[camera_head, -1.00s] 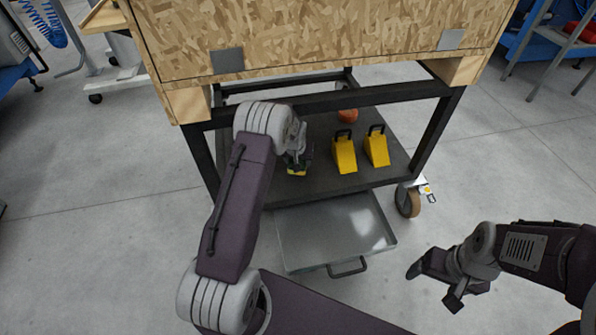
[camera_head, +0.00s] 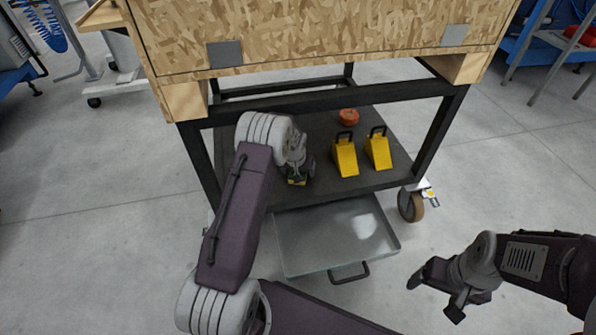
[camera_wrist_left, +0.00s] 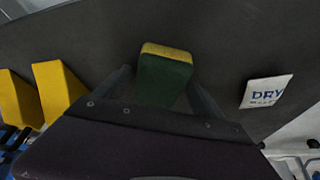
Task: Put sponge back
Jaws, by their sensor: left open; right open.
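The sponge (camera_wrist_left: 165,78), green with a yellow layer, shows between the two fingers of my left gripper (camera_wrist_left: 160,88) in the left wrist view. The fingers stand apart on either side of it, with dark gaps visible. In the head view my left gripper (camera_head: 298,170) is over the cart's lower shelf, near its front left, and only a yellow sliver of the sponge (camera_head: 297,183) shows below it. Whether the sponge rests on the shelf is hard to tell. My right gripper (camera_head: 438,290) is open and empty above the floor at the lower right.
Two yellow wedges (camera_head: 345,157) (camera_head: 378,152) and a red-orange object (camera_head: 348,117) are on the dark lower shelf (camera_head: 395,178). A metal tray (camera_head: 335,235) juts out in front. A white packet marked "DRY" (camera_wrist_left: 266,91) lies right of the sponge. The wooden box (camera_head: 320,45) overhangs the shelf.

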